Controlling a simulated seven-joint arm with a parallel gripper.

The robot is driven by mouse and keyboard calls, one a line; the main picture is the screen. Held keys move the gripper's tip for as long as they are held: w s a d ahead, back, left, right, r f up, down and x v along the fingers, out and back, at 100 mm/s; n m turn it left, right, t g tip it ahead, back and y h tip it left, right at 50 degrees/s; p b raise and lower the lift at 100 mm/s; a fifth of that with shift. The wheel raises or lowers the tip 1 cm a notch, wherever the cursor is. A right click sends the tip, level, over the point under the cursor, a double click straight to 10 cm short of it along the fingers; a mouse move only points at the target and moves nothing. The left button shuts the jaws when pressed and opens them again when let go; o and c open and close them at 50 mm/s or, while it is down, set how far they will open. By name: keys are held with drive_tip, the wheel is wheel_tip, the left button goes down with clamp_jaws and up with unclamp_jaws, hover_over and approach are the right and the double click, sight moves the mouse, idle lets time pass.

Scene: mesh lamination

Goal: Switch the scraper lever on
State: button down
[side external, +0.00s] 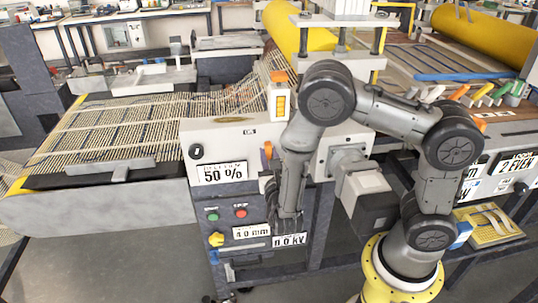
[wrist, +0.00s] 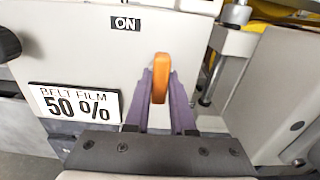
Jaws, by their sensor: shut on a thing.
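The scraper lever (wrist: 161,78) is an orange handle on a pale machine panel. In the wrist view it stands between the two purple fingers of my gripper (wrist: 160,92), which are shut on its sides; its upper end sticks out above them. An ON label (wrist: 125,24) is on the panel up and left of the lever. In the side view the orange lever (side external: 268,150) shows just left of my arm, right of and below the ON label (side external: 250,132). The lever's base is hidden by the fingers.
A belt film sign reading 50 % (side external: 222,172) is left of the lever. Below are a green button (side external: 212,215), a red button (side external: 240,212) and a yellow knob (side external: 216,240). A grey motor housing (side external: 362,185) juts out to the right. The mesh belt (side external: 110,130) lies left.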

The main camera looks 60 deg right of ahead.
idle(0.4)
drive_tip(key=c, duration=0.8)
unclamp_jaws()
drive_tip(key=shift+o, duration=0.2)
drive_tip(key=v, duration=1.4)
